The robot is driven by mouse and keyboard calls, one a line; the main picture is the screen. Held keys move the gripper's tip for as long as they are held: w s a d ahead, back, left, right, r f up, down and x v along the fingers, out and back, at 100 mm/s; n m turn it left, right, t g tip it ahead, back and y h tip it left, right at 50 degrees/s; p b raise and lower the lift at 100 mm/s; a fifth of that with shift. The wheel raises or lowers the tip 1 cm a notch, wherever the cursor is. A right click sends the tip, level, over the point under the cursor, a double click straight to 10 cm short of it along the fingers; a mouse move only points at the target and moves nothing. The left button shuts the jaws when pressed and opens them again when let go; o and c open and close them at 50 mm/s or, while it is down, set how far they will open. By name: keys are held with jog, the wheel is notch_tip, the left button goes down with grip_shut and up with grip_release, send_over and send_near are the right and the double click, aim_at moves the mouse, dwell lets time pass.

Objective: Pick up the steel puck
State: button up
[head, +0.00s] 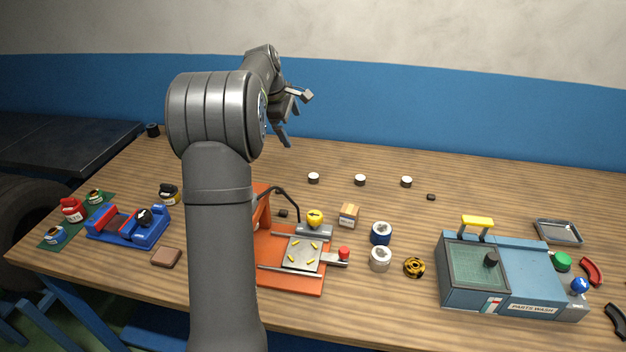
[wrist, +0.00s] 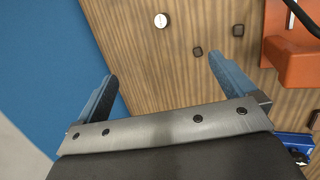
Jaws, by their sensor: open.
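Three small round pucks with pale tops and dark sides stand in a row on the wooden table in the head view: the left one (head: 313,178), the middle one (head: 360,180) and the right one (head: 407,182). They look alike, and I cannot tell which is the steel puck. One pale-topped puck (wrist: 160,21) shows near the top of the wrist view, beyond the fingertips. My gripper (head: 296,118) is open and empty, raised above the back of the table. Its two fingers stand wide apart in the wrist view (wrist: 165,72).
An orange press (head: 290,278) stands at the centre front. A parts washer (head: 515,275) stands further right, a blue vise (head: 128,228) at left. Two small dark pieces (wrist: 197,51) (wrist: 238,30) lie nearby. The blue wall (head: 450,115) bounds the back.

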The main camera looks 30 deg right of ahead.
jog(key=c, duration=0.9)
jog(key=shift+d+f, duration=0.1)
jog(key=n+y, duration=0.1)
jog(key=n, duration=1.1)
send_over(313, 176)
jog(key=shift+g, duration=0.3)
jog(key=f, duration=1.7)
jog(key=shift+a+f, duration=0.4)
jog(key=shift+a+x, duration=0.2)
jog(key=shift+x, duration=1.15)
jog(key=shift+a+x, duration=0.25)
jog(key=shift+x, duration=1.1)
